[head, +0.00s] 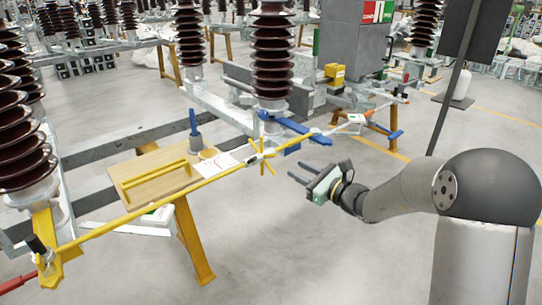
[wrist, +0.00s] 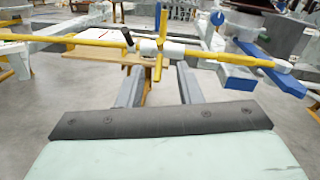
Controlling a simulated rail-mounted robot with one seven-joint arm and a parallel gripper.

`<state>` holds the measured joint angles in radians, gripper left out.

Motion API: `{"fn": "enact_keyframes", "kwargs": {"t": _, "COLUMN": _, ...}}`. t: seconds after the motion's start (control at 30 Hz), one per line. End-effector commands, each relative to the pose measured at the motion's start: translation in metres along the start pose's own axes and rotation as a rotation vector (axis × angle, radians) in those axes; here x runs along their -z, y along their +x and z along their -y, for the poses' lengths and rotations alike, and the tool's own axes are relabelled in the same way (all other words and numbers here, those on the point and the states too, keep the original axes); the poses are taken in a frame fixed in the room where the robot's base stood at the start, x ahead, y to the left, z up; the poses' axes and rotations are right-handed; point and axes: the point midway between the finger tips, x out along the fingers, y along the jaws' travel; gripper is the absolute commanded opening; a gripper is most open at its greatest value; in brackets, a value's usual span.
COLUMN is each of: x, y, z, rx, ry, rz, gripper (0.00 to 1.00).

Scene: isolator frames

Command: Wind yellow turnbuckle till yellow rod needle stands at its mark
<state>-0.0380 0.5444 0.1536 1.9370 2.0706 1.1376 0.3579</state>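The yellow turnbuckle (head: 262,157) has a whitish body and yellow spokes and sits inline on the long yellow rod (head: 170,201). In the wrist view the turnbuckle (wrist: 160,48) stands straight ahead, one spoke upright, with the yellow rod (wrist: 90,42) running off to the left. My gripper (head: 297,169) is to the right of the turnbuckle in the head view, pointing at it, apart from it.
A wooden-topped table (head: 150,172) behind the rod holds a yellow bar, a blue-handled tool in a grey cup and white papers. Blue beams (head: 290,125) and a brown insulator (head: 272,60) stand behind the turnbuckle. The floor around my arm is clear.

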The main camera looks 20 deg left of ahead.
Motion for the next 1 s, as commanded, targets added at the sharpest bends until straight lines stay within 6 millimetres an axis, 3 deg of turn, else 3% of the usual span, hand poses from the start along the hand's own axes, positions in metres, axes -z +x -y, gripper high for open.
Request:
{"fn": "enact_keyframes", "kwargs": {"t": 0.3, "x": 0.0, "y": 0.071, "z": -0.001, "rx": -0.004, "ry": -0.001, "rz": 0.0, "gripper": 0.32}}
{"fn": "enact_keyframes", "kwargs": {"t": 0.5, "x": 0.0, "y": 0.102, "z": -0.001, "rx": -0.002, "ry": -0.002, "rz": -0.001, "gripper": 0.32}}
{"fn": "enact_keyframes", "kwargs": {"t": 0.7, "x": 0.001, "y": 0.114, "z": 0.0, "rx": -0.001, "ry": -0.002, "rz": -0.002, "gripper": 0.32}}
{"fn": "enact_keyframes", "kwargs": {"t": 0.97, "x": 0.0, "y": 0.115, "z": 0.0, "rx": 0.0, "ry": -0.001, "rz": -0.002, "gripper": 0.32}}
{"fn": "enact_keyframes", "kwargs": {"t": 1.0, "x": 0.0, "y": 0.115, "z": 0.0, "rx": 0.0, "ry": -0.001, "rz": -0.002, "gripper": 0.24}}
